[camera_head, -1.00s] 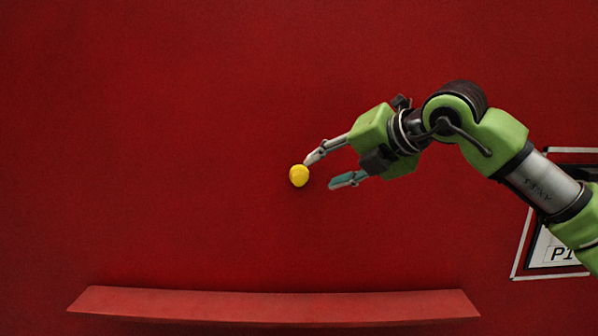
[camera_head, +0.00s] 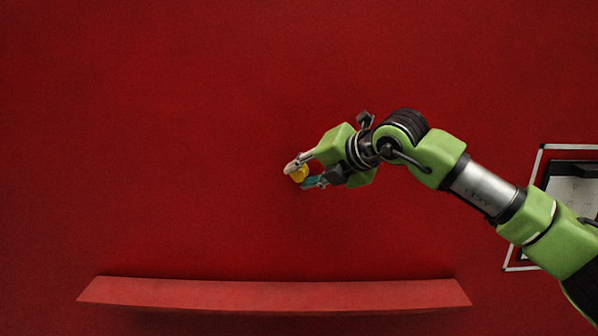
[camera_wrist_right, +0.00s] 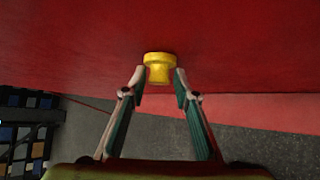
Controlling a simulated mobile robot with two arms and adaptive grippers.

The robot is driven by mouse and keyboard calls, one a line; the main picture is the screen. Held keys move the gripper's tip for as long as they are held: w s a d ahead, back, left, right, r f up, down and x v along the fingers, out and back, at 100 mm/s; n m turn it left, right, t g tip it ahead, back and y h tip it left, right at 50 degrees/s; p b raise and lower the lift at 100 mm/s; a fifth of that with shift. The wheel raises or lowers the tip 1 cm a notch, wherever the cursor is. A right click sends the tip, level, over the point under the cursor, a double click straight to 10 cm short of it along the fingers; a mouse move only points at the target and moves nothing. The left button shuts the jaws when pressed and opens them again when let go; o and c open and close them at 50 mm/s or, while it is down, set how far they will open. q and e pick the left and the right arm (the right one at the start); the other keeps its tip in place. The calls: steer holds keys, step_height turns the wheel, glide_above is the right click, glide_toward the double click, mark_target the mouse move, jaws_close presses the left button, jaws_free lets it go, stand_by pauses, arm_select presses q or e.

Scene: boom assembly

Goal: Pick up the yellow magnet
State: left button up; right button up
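The yellow magnet (camera_head: 299,174) sits on the red wall, near the middle of the head view. It is a small round knob with a wider base against the wall, as the right wrist view shows (camera_wrist_right: 159,68). My right gripper (camera_head: 299,176) reaches it from the right. Its two fingers are apart, one on each side of the magnet. In the right wrist view my right gripper (camera_wrist_right: 159,80) is open, with the magnet between and just past the fingertips and small gaps on both sides. My left gripper is in neither view.
A red ledge (camera_head: 275,294) runs along the lower part of the wall, well below the gripper. A white-framed panel (camera_head: 574,185) is at the right edge, partly behind my arm. The wall left of the magnet is bare.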

jaws_close()
steer(key=shift+a+r+b, duration=0.1)
steer(key=shift+r+b, duration=0.15)
steer(key=shift+b, duration=0.4)
step_height(320, 180, up, 7)
steer(key=b, duration=0.2)
steer(key=s+b, duration=0.8)
steer(key=s, duration=1.2)
steer(key=shift+f, duration=0.2)
